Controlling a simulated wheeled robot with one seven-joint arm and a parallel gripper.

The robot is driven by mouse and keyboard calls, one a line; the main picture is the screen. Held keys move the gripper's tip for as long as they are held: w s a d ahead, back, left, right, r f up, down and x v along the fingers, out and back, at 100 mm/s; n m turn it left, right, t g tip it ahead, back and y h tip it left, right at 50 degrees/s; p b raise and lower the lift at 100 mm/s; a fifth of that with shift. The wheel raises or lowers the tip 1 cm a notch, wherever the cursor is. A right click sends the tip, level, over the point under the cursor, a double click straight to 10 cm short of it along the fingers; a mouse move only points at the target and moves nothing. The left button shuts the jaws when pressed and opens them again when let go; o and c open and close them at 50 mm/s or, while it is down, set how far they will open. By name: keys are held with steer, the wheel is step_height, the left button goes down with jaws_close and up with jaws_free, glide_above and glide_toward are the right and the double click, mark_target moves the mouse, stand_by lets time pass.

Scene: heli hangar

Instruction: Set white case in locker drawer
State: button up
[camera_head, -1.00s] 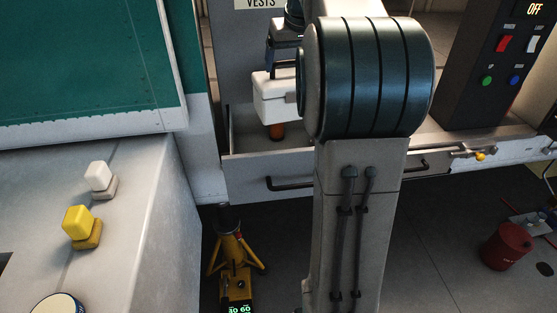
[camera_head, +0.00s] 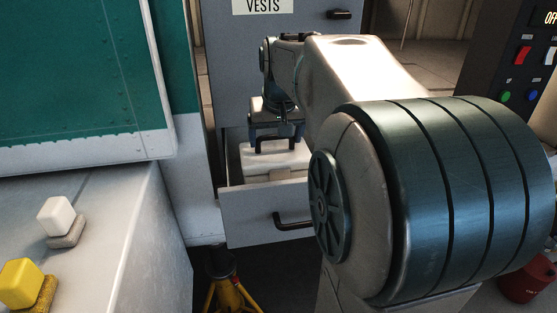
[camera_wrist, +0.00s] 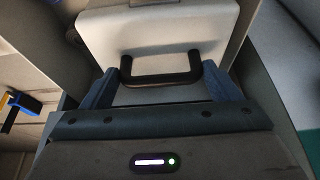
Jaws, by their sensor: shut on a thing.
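The white case (camera_head: 268,163) is inside the open locker drawer (camera_head: 250,214), behind its front panel. Its lower part is hidden by that panel, so I cannot tell whether it rests on the drawer floor. My gripper (camera_head: 272,141) is above the case, pointing down, with its fingers shut on the black handle. In the wrist view the case (camera_wrist: 158,30) fills the top middle, and the handle (camera_wrist: 160,80) lies between the two fingers of my gripper (camera_wrist: 160,78).
The grey locker (camera_head: 270,50) marked VESTS rises behind the drawer. A teal and white panel (camera_head: 85,80) and a pale counter (camera_head: 120,220) with white and yellow knobs stand left. A yellow stand (camera_head: 228,290) is below the drawer. A control box (camera_head: 515,70) stands right.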

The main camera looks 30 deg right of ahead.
mark_target(276, 152)
steer(key=shift+f, duration=2.45)
steer(key=shift+f, duration=0.15)
steer(key=o, duration=1.7)
steer(key=shift+r, duration=0.2)
steer(key=shift+r, duration=0.3)
steer(key=v, duration=1.1)
steer(key=shift+s+r, duration=0.2)
steer(key=shift+s, duration=0.1)
